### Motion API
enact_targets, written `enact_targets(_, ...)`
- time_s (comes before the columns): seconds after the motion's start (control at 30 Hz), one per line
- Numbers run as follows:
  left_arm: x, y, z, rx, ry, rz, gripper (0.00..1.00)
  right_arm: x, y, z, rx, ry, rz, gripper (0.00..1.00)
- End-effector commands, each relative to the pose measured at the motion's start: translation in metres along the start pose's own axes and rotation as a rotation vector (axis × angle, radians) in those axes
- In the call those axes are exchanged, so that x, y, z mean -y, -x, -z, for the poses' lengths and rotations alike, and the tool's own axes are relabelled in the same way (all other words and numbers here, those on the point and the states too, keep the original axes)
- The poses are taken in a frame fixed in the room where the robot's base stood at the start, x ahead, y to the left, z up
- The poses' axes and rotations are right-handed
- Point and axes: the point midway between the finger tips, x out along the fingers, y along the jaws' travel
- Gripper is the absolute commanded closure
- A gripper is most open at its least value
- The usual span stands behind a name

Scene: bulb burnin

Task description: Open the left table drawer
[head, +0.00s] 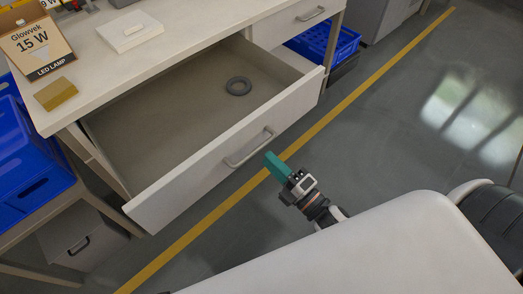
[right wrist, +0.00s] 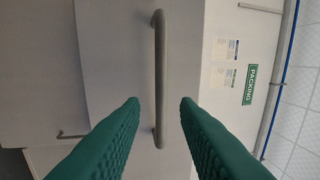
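The left table drawer (head: 205,160) is pulled well out of the white table in the head view. A dark grey ring (head: 238,86) lies on its floor. Its bar handle (head: 249,147) is on the drawer front. My right gripper (head: 270,158), with teal fingers, is just in front of the handle. In the right wrist view the handle (right wrist: 159,70) runs upright between the lines of the two open fingers (right wrist: 161,102). The fingers look apart from the handle, with nothing held. My left gripper is out of view.
A second, closed drawer (head: 290,22) is to the right. Blue crates (head: 335,42) stand below. The floor beyond the yellow line (head: 370,85) is clear.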

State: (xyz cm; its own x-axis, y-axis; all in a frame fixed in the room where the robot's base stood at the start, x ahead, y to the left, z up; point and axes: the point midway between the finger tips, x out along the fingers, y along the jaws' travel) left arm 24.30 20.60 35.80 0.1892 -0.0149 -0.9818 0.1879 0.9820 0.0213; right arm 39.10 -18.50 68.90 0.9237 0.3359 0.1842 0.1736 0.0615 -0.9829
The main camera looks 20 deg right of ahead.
Motion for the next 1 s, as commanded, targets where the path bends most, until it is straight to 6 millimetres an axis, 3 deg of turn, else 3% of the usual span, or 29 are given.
enact_targets(0.1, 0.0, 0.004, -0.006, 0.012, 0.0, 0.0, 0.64, -0.001, 0.028, 0.0, -0.001, -0.001, -0.004, 0.72)
enact_targets(0.33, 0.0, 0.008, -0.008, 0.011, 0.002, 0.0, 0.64, -0.001, 0.059, 0.0, -0.001, 0.0, -0.001, 0.72)
enact_targets(1.0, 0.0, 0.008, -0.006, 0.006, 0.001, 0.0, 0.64, 0.0, 0.065, 0.0, -0.001, -0.002, 0.0, 0.72)
